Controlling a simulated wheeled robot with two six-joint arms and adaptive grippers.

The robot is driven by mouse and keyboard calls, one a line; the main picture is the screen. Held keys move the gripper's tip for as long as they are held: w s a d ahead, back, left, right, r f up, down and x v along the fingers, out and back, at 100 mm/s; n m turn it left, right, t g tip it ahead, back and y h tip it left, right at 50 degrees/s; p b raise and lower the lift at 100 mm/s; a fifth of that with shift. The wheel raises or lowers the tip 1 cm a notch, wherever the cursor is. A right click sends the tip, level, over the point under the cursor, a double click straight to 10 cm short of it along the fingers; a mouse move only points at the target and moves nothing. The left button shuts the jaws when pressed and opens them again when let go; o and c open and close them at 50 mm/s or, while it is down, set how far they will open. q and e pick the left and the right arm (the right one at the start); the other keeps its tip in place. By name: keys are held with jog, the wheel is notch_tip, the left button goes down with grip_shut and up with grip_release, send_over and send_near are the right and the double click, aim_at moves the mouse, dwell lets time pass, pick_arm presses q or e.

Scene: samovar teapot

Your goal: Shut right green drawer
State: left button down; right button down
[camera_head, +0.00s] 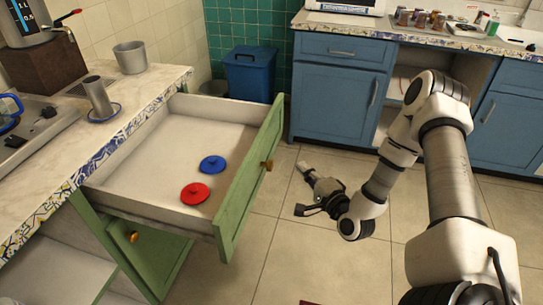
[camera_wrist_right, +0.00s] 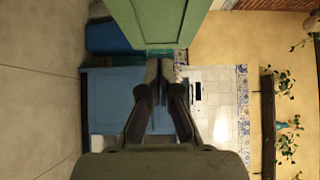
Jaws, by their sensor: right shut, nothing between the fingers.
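The green drawer (camera_head: 250,180) is pulled far out of the counter on the left in the head view. Its front has a round brass knob (camera_head: 267,164). A red lid (camera_head: 195,193) and a blue lid (camera_head: 213,164) lie inside it. My right gripper (camera_head: 308,182) is shut and empty, to the right of the drawer front and apart from it in the picture. In the right wrist view, the shut fingers (camera_wrist_right: 160,68) show below a green panel (camera_wrist_right: 148,20), which looks like the drawer front. My left gripper is not in view.
A green cabinet door (camera_head: 165,258) stands open below the drawer. The counter (camera_head: 140,95) holds a metal pot (camera_head: 130,57) and a metal cup (camera_head: 97,97). A blue bin (camera_head: 250,75) and blue cabinets (camera_head: 335,105) stand behind.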

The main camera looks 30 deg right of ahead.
jog(key=b, duration=0.1)
send_near(269, 144)
jog(key=w+d, duration=0.3)
jog(key=w, duration=0.1)
jog(key=shift+w+a+r, duration=0.1)
jog(key=shift+w+a, duration=0.25)
jog(key=shift+a, duration=0.2)
jog(key=shift+w+a+r, duration=0.15)
jog(key=shift+w+a, duration=0.25)
jog(key=shift+a, duration=0.1)
jog(key=shift+w+a, duration=0.25)
jog(key=shift+w, duration=0.05)
